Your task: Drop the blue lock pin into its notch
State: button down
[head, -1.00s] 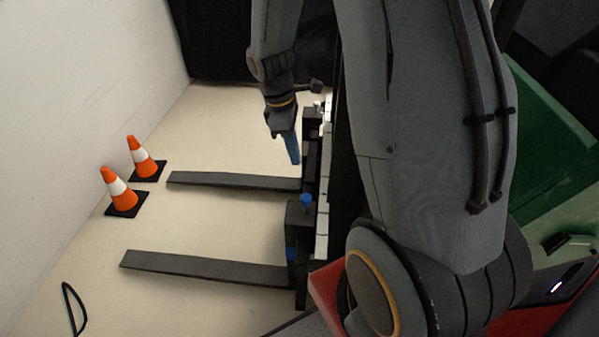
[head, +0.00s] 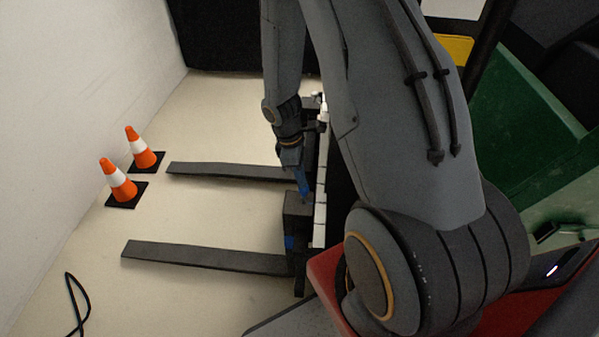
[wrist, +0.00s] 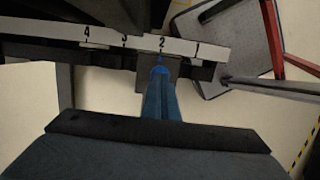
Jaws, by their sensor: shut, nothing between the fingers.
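The blue lock pin (wrist: 160,70) shows in the wrist view as a small blue head on the dark block (wrist: 172,69), beside the scale mark 2. In the head view, the pin is hidden behind my fingertips, and the block (head: 297,213) stands on the near fork. My gripper (head: 304,189) points down with its blue fingers shut and empty, its tips right at the top of the block. In the wrist view, my gripper (wrist: 160,88) ends at the pin's head; I cannot tell whether it touches. The notch cannot be made out.
A white bar with numbers (wrist: 105,38) runs along the carriage behind the block. The near fork (head: 200,256) and far fork (head: 225,171) reach left over open floor. Two orange cones (head: 117,180) stand by the wall. A black cable (head: 78,305) lies at lower left.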

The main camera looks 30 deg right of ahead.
dwell(0.3)
notch_tip(320, 180, down, 3)
jog(key=shift+f+b, duration=0.1)
jog(key=shift+b, duration=0.9)
jog(key=shift+f, duration=0.25)
jog(key=shift+s, duration=0.1)
jog(key=shift+r+p, duration=0.6)
notch_tip(320, 180, up, 13)
jog(key=w+a+p, duration=0.1)
jog(key=w+a, duration=0.1)
